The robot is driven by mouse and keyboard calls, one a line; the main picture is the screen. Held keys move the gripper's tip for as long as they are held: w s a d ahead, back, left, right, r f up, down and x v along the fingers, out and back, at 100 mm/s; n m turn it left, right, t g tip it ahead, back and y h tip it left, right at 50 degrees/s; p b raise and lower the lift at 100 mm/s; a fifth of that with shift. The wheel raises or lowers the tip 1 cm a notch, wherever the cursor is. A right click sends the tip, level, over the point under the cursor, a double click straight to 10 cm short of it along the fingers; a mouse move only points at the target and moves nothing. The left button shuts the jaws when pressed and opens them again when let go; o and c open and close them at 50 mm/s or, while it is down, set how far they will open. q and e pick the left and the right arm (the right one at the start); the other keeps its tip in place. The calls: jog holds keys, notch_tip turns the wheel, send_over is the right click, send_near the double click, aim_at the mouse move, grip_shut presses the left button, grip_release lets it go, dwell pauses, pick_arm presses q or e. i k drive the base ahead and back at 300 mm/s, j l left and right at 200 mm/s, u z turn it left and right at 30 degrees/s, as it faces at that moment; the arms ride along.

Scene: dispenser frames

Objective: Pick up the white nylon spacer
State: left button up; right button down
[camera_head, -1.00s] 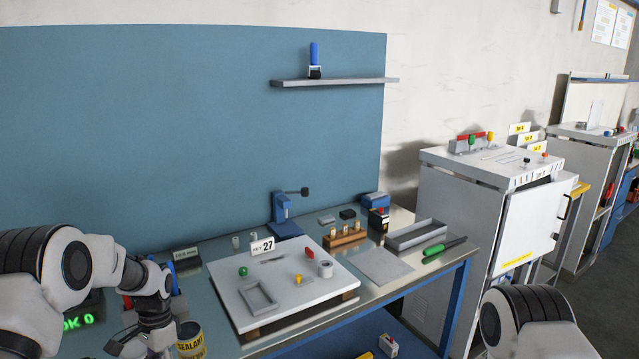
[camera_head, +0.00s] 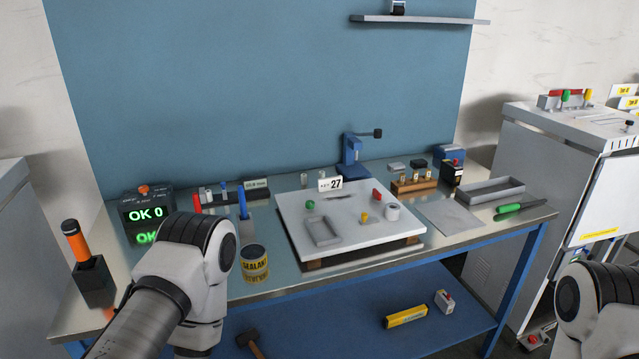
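A short white ring-like cylinder (camera_head: 392,211) stands at the right side of the white board (camera_head: 350,238). Small pale cylinders stand behind the board, one left of the number card (camera_head: 304,179). I cannot tell for sure which of these is the white nylon spacer. My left arm comes in at the lower left, and its gripper is out of view. Only a link of my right arm shows at the lower right, and its gripper is out of view.
The board also carries a grey tray (camera_head: 323,232) and small green, red and yellow parts. A sealant can (camera_head: 254,263) stands left of it. A blue press (camera_head: 353,155), a wooden block (camera_head: 414,186) and a grey bin (camera_head: 490,190) stand behind and right.

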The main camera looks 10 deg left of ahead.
aim_at(209, 193)
jog(key=i+j+u, duration=0.15)
jog(key=u, duration=0.2)
jog(key=i+j+u, duration=0.1)
jog(key=i+u, duration=0.4)
jog(key=u, duration=0.2)
jog(key=l, duration=0.15)
